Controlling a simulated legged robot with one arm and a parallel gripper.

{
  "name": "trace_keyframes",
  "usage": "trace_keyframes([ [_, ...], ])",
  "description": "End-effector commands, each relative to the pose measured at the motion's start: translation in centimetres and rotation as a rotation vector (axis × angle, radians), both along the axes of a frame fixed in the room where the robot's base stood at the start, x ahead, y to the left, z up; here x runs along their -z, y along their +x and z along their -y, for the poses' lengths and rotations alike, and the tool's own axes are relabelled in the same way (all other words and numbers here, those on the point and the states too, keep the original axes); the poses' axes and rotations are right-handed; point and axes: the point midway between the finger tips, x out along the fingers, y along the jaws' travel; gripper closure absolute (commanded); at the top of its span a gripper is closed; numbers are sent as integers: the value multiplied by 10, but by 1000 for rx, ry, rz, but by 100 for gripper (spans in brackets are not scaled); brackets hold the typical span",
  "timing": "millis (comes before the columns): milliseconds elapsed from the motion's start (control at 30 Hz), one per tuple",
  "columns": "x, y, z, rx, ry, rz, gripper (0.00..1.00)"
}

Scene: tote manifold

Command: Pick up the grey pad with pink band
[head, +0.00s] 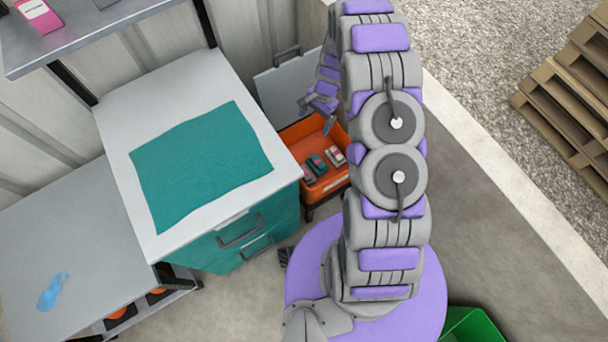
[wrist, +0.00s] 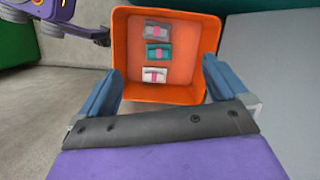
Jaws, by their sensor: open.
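The grey pad with pink band (wrist: 158,31) lies in the orange tote, at the top of a row of three pads in the wrist view. In the head view it appears to be the left pad (head: 308,173) of the row. A teal pad with a pink band (wrist: 158,54) lies in the middle, and a white pad with a pink band (wrist: 155,75) is nearest my gripper. My gripper (wrist: 160,67) is open and empty, its blue fingers wide apart over the tote. In the head view my gripper (head: 316,113) is partly hidden behind my arm.
The orange tote (wrist: 120,50) has raised walls around the pads. In the head view, a teal drawer cabinet (head: 285,212) with a teal cloth (head: 200,165) on top stands left of it. A grey panel (head: 275,85) stands behind. Pallets (head: 570,100) are far right.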

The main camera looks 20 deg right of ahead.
Motion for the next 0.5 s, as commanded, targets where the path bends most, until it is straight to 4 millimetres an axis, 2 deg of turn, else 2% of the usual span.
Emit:
trace_keyframes([
  [33, 19, -1, 2, 29, 5, -14, 0],
  [300, 108, 0, 9, 193, 11, -39, 0],
  [500, 162, -9, 9, 295, 13, -57, 0],
])
